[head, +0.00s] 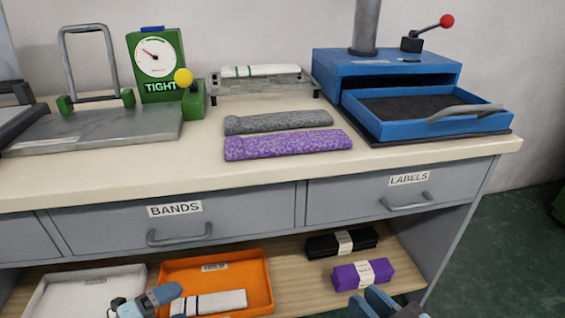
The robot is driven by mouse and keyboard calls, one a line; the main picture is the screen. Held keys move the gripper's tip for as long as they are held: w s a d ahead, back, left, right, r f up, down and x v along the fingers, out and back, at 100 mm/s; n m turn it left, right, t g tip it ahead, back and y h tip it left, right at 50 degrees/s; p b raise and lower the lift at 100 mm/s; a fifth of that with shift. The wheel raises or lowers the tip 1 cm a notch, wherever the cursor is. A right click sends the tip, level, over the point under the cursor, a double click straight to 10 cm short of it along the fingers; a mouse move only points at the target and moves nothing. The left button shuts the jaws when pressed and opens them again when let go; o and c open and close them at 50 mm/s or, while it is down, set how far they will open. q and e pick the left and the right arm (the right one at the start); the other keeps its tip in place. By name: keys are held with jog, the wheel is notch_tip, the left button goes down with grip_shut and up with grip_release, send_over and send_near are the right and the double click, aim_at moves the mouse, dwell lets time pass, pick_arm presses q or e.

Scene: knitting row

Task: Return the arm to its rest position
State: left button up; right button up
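My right gripper (370,301) shows at the bottom edge, in front of the lower shelf and just below a purple banded bundle (376,275). Its two blue-grey fingertips stand apart with nothing visible between them; the rest of the arm is cut off by the frame. My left gripper (150,300) shows at the bottom left, in front of a white tray (65,290) and an orange tray (215,265). One blue-grey finger is clear, but its opening cannot be made out. A white bundle with dark stripes (222,301) lies in the orange tray beside it.
A workbench (420,155) holds a grey and a purple knitted strip (290,145), a green dial gauge (157,65), a metal rack (262,84) and a blue press with an open tray (430,113). The BANDS drawer (250,220) and LABELS drawer (335,200) are closed. A black bundle (325,246) lies on the shelf.

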pick_arm(q)
jog(key=s+d+r+n+y, duration=0.1)
jog(key=s+r+n+y, duration=0.35)
jog(key=n, duration=0.85)
jog(key=d+r+n+t+h, duration=0.35)
jog(key=d+r+n, duration=0.4)
jog(key=d, duration=0.25)
notch_tip(320, 180, up, 14)
jog(key=a+n+y+p, duration=0.25)
jog(key=y+p, duration=0.25)
jog(key=p, duration=2.5)
pick_arm(e)
notch_tip(320, 180, up, 14)
jog(key=d+m+h, duration=0.3)
jog(key=h, duration=0.1)
pick_arm(q)
jog(key=s+a+r+g+y+p, duration=0.1)
jog(key=s+a+g+p, duration=0.3)
jog(key=p, duration=1.2)
jog(key=shift+s+a+r+m+y+p, duration=0.2)
jog(key=shift+s+a+m+y+p, duration=0.1)
jog(key=shift+s+a+y, duration=0.35)
pick_arm(e)
jog(key=s+d+r+g+h, duration=0.1)
jog(key=s+d+g+h, duration=0.1)
jog(key=s+d+g, duration=0.2)
jog(key=shift+s+d, duration=0.4)
jog(key=shift+s, duration=0.35)
